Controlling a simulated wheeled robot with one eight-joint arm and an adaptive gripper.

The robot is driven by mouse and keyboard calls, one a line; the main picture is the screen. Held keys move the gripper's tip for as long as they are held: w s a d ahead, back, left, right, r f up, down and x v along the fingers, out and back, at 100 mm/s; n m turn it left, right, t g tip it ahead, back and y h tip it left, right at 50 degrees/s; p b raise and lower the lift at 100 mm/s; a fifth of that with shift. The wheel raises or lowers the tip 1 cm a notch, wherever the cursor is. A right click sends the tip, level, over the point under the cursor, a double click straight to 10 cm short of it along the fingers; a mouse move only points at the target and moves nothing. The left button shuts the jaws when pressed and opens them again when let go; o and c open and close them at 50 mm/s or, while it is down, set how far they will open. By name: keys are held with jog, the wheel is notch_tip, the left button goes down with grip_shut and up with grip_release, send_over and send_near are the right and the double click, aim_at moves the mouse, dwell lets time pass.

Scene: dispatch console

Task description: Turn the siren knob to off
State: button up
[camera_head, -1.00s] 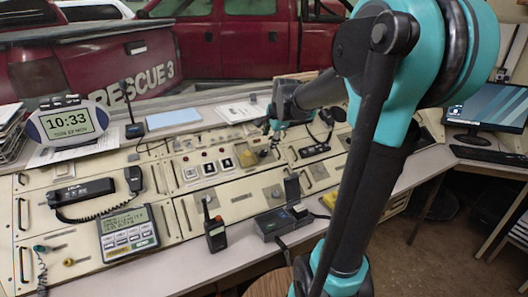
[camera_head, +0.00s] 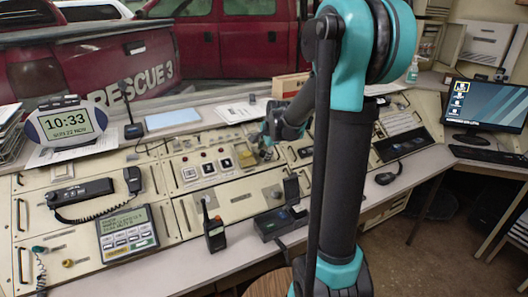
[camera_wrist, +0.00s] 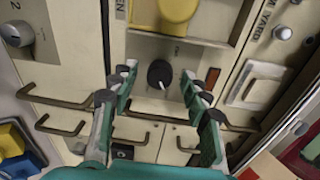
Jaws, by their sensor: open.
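A round black knob (camera_wrist: 161,77) with a white pointer mark sits on a cream panel in the wrist view, below a yellow button. Its pointer slants toward the lower part of the picture. My gripper (camera_wrist: 157,69) is open, with one finger on each side of the knob. The fingers look apart from it, and I cannot tell how far they are above the panel. In the head view my gripper (camera_head: 265,153) is small and dark over the middle of the console, and I cannot make out the knob there.
A yellow button (camera_wrist: 176,12) stands just above the knob in the wrist view. A small red-brown indicator (camera_wrist: 212,78) and a white rocker switch (camera_wrist: 257,83) are to the right. Another knob (camera_wrist: 17,34) is at left. Wire handles (camera_wrist: 60,128) stick out below. A handheld radio (camera_head: 215,236) stands on the console.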

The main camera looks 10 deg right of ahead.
grip_shut()
